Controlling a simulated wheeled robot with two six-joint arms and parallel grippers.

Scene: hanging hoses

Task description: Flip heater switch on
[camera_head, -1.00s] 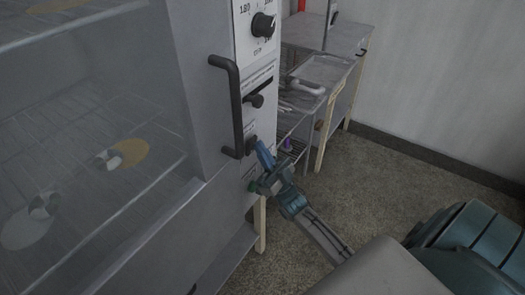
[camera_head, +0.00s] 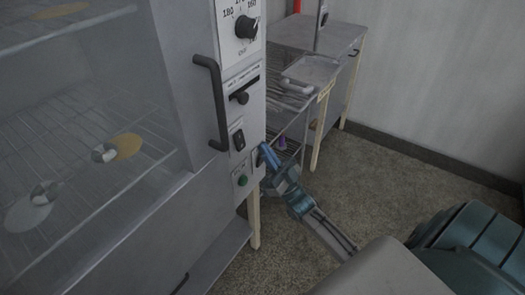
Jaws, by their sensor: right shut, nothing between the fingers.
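The heater is a grey cabinet with a glass front and a control strip (camera_head: 239,85) down its right side. A black rocker switch (camera_head: 239,140) sits low on the strip, above a green round button or lamp (camera_head: 243,181). My right gripper (camera_head: 264,150) is shut and empty, with its blue fingertips just right of the switch, at the strip's right edge. The fingers do not cover the switch. I cannot tell which way the switch is set. My left gripper is not in view.
A black door handle (camera_head: 213,103) stands out left of the strip. Above the switch are a black lever (camera_head: 239,98) and a round dial (camera_head: 247,26). A metal table (camera_head: 318,70) stands behind on the right. Open floor (camera_head: 390,180) lies right of the heater.

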